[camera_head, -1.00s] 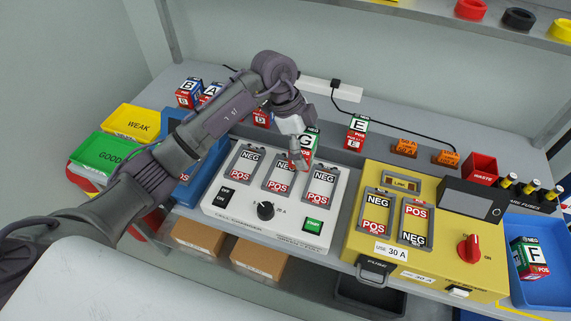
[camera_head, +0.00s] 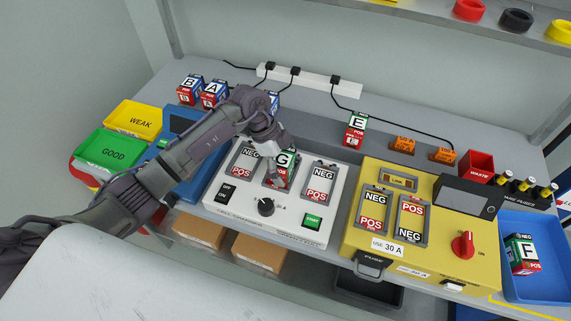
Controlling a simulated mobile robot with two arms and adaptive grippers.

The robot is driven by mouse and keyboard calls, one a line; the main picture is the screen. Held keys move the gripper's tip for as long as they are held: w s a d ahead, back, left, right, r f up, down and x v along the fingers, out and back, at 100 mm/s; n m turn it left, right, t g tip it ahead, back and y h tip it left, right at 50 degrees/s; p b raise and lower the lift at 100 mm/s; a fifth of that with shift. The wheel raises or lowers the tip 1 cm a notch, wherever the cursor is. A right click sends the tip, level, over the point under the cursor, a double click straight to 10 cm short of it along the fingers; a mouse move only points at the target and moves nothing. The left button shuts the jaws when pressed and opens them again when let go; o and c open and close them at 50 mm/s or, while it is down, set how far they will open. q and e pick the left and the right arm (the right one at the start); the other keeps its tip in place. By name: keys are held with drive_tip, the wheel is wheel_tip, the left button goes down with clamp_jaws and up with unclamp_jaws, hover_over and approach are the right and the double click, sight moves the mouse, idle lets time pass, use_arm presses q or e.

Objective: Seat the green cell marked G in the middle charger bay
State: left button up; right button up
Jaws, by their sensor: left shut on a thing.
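The green cell marked G (camera_head: 287,160) is upright at the middle bay of the white charger (camera_head: 235,208). My left gripper (camera_head: 276,172) is shut on it from the left side and hides part of it. The cell covers most of the middle bay, and I cannot tell whether it rests in the bay or hangs just above. The left bay (camera_head: 243,161) and right bay (camera_head: 320,182) look empty, with NEG at the back and POS at the front. My right gripper is not in view.
A yellow tester (camera_head: 350,240) stands right of the charger. Cell E (camera_head: 355,130) stands behind; cells B (camera_head: 188,90) and A (camera_head: 213,94) stand at the back left. Cell F (camera_head: 523,254) lies in a blue tray (camera_head: 545,290). Green (camera_head: 112,153) and yellow (camera_head: 135,120) bins are left.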

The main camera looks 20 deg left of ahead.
use_arm(q)
drive_tip(key=o, duration=1.3)
drive_tip(key=shift+f, duration=0.1)
drive_tip(key=shift+o, duration=0.2)
drive_tip(key=b+v, duration=0.2)
drive_tip(key=v, duration=1)
